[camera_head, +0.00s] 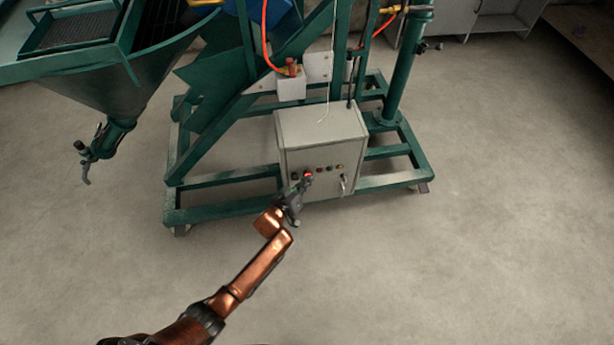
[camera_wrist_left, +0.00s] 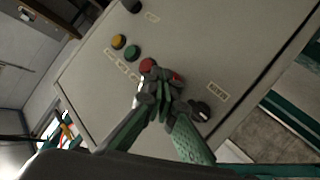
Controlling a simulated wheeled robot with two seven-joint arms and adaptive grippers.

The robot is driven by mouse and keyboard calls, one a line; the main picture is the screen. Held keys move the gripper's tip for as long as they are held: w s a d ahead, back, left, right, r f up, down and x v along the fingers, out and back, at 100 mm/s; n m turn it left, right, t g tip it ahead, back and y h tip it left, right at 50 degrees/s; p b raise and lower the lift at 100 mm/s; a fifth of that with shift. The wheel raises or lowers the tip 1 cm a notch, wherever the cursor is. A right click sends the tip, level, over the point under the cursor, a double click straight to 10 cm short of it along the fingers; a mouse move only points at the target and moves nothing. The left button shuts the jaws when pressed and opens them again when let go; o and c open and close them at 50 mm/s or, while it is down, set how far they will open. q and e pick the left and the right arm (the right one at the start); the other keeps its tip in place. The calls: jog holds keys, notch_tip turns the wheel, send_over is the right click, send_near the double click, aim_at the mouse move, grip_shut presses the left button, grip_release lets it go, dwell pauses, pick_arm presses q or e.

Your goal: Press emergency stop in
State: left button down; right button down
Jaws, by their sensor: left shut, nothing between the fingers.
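The emergency stop appears to be the larger red button (camera_head: 308,174) on the front of the grey control box (camera_head: 318,133). In the left wrist view, a red edge (camera_wrist_left: 176,77) of it shows behind the fingers, and most of it is hidden. My left gripper (camera_head: 304,183) is shut and empty, with its fingertips at this button. I cannot tell whether they touch it or how far it is pressed. In the left wrist view my left gripper (camera_wrist_left: 160,98) covers part of the panel. My right gripper is not in view.
Beside it are a smaller red button (camera_wrist_left: 147,65), a green button (camera_wrist_left: 132,52), a yellow button (camera_wrist_left: 118,41) and a black knob (camera_wrist_left: 200,110). A green machine frame (camera_head: 225,212) surrounds the box. The concrete floor (camera_head: 470,265) in front is clear.

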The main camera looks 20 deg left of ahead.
pick_arm(q)
jog(key=shift+f, duration=0.1)
jog(key=s+d+p, duration=0.2)
jog(key=s, duration=0.1)
jog(key=s+d+p, duration=0.1)
jog(key=s, duration=0.1)
jog(key=shift+d, duration=0.15)
dwell(0.3)
dwell(0.4)
